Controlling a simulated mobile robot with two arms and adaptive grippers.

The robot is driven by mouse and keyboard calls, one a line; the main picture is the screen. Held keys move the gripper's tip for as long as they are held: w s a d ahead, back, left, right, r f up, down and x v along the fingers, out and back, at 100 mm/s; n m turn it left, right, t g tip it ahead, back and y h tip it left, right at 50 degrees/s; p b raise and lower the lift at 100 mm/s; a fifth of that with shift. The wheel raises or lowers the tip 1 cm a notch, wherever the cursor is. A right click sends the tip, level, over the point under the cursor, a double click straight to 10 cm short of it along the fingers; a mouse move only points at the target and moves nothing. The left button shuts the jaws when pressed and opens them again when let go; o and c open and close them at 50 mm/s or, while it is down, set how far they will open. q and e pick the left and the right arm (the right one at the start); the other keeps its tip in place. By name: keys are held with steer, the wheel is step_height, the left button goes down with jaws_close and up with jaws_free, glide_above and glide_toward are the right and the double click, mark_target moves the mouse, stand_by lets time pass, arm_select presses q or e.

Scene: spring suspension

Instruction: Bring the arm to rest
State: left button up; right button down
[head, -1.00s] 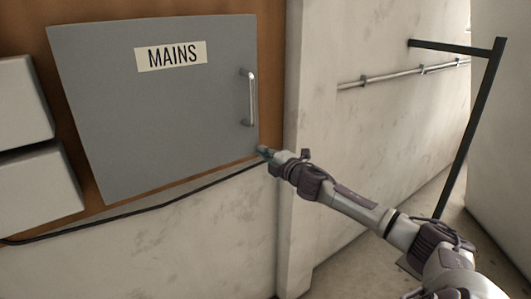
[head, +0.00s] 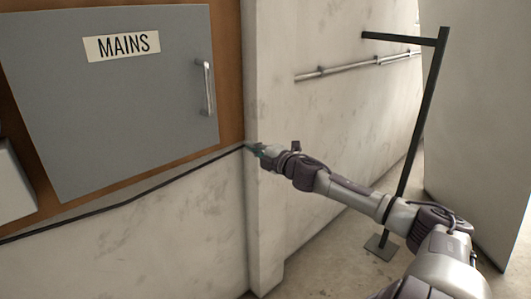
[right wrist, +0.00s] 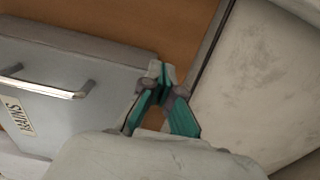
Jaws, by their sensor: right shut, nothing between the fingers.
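My right arm (head: 345,190) reaches in from the lower right of the head view. Its gripper (head: 252,149) is at the wall corner, right of and below the grey MAINS cabinet door (head: 110,110). In the right wrist view the gripper (right wrist: 158,70) has its teal fingers together at the tips, with nothing held. The cabinet's metal handle (head: 207,88) is apart from the gripper; it also shows at the left in the right wrist view (right wrist: 45,88). My left gripper is not in view.
A dark cable (head: 125,203) runs along the wall below the cabinet. A dark metal stand (head: 422,110) rises behind my right arm. A pipe (head: 345,69) is fixed to the wall. A pale panel (head: 480,120) stands at the right. Bare floor shows around the stand's foot.

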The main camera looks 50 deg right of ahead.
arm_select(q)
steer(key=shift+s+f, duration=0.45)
arm_select(e)
steer(key=s, duration=0.1)
steer(key=s+d, duration=0.2)
steer(key=shift+s+r, duration=0.15)
steer(key=shift+r, duration=0.1)
